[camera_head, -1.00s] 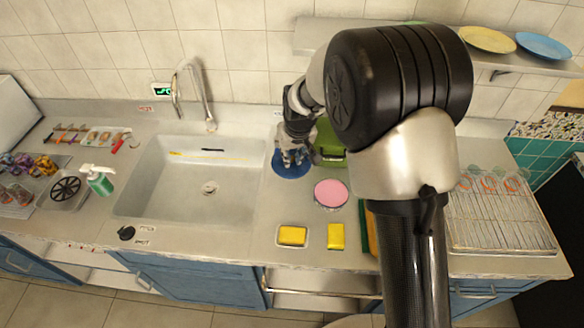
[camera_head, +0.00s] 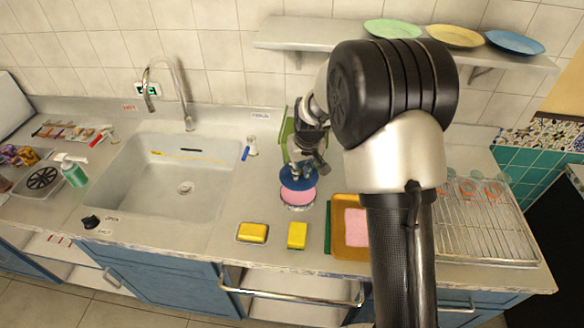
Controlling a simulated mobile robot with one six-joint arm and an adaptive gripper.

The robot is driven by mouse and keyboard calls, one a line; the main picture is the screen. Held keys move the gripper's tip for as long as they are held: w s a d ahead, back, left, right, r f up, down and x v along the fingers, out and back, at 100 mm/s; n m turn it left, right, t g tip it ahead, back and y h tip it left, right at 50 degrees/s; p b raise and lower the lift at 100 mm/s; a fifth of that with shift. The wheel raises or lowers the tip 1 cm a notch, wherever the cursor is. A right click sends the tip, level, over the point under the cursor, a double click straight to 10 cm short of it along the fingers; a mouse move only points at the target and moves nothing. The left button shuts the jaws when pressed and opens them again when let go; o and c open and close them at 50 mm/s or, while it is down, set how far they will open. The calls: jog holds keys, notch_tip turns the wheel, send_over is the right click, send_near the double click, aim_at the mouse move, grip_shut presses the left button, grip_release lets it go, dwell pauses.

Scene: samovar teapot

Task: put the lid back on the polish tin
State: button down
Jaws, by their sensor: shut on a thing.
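A round tin with a pink top (camera_head: 297,196) stands on the counter right of the sink; I take it for the polish tin. A round blue lid (camera_head: 298,179) is held level in my gripper (camera_head: 303,168). The lid overlaps the far part of the pink top in this view, and the near part of the pink shows below it. I cannot tell whether the lid touches the tin or hangs above it. My gripper is shut on the lid from above, and its fingertips are small and partly unclear.
Two yellow sponges (camera_head: 253,232) (camera_head: 297,235) lie in front of the tin. An orange tray (camera_head: 338,238) with a pink piece is to its right. A green object (camera_head: 285,137) stands behind my gripper. The sink (camera_head: 165,190) is left, a wire dish rack (camera_head: 485,225) right.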

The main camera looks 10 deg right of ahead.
aim_at(300, 178)
jog(key=shift+f+b, duration=1.95)
jog(key=shift+f, duration=1.05)
jog(key=shift+f, duration=0.15)
jog(key=c, duration=1.4)
grip_release()
jog(key=shift+c, duration=0.2)
jog(key=shift+o, duration=0.4)
jog(key=o, duration=0.4)
